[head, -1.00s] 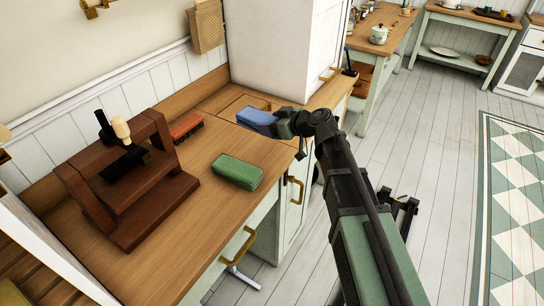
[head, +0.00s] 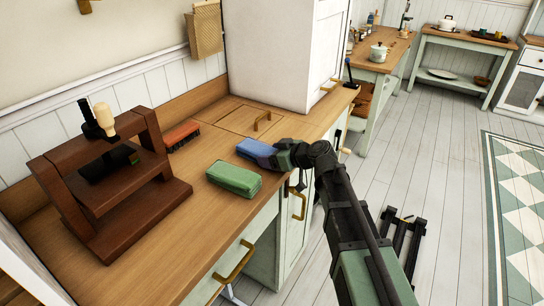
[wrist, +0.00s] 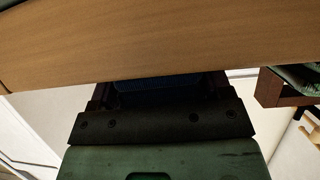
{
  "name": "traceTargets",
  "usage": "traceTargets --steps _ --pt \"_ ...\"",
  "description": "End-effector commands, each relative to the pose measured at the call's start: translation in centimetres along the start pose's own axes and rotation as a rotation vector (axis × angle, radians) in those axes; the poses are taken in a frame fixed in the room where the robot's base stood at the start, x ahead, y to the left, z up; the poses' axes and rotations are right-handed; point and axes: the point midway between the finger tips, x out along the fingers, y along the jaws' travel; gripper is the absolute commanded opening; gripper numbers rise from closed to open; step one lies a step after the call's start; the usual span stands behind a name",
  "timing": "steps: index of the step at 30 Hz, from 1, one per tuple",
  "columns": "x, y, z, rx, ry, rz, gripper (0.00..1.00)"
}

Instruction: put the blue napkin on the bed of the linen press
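The blue napkin (head: 254,150) is a folded block held at the end of my gripper (head: 274,157), by the front part of the wooden counter. Whether it touches the counter I cannot tell. In the wrist view the napkin (wrist: 160,92) shows as a dark blue strip, partly hidden by the finger mount and a wooden edge. The linen press (head: 68,212) is a dark brown wooden frame at the left of the counter.
A green folded napkin (head: 233,178) lies on the counter between the press and my gripper. A hatch with a brass handle (head: 262,121) and a white cabinet (head: 270,50) are further back. Bare counter lies in front of the press.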

Motion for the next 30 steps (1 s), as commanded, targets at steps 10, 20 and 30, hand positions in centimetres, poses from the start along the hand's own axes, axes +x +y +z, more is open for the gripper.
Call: traceTargets --steps 10,20,30 --pt "0.0 0.0 0.0 0.0 0.0 0.0 0.93" --pt "-5.4 -0.1 -1.0 0.001 0.0 0.004 0.93" --pt "-10.8 0.0 -0.5 0.001 0.0 0.0 0.93"
